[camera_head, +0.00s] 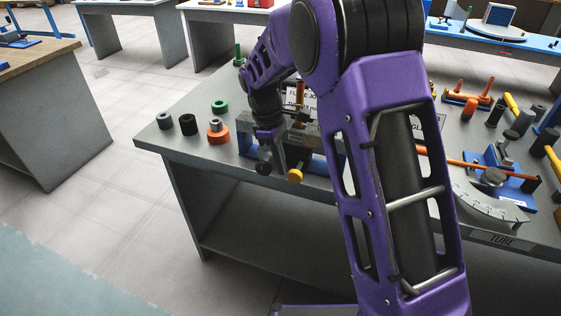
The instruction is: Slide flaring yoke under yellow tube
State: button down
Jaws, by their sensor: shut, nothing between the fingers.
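My purple arm reaches over the bench, and my gripper (267,150) points down at a flaring fixture. Its fingers are small and dark here; they look shut, with nothing seen between them. The fixture has a grey bar (244,124) on a blue base (246,146). A dark round knob (264,168) and a gold knob (296,175) stick out at its front. A short orange-gold upright piece (300,91) rises behind the bar; I cannot tell whether it is the yellow tube. The yoke is not clearly distinguishable, as my arm covers part of the fixture.
Dark grey (165,120), black (188,124) and green-topped (220,106) rings stand left of the fixture, with an orange collar piece (218,131). A tube bender (488,178) with an orange tube and a curved scale (490,204) fills the right. The bench's front left corner is clear.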

jog(key=s+d, duration=0.2)
jog(key=d, duration=0.4)
jog(key=shift+s+d+p, duration=0.15)
jog(key=shift+d+p, duration=0.1)
jog(key=shift+p, duration=0.1)
jog(key=shift+r, duration=0.15)
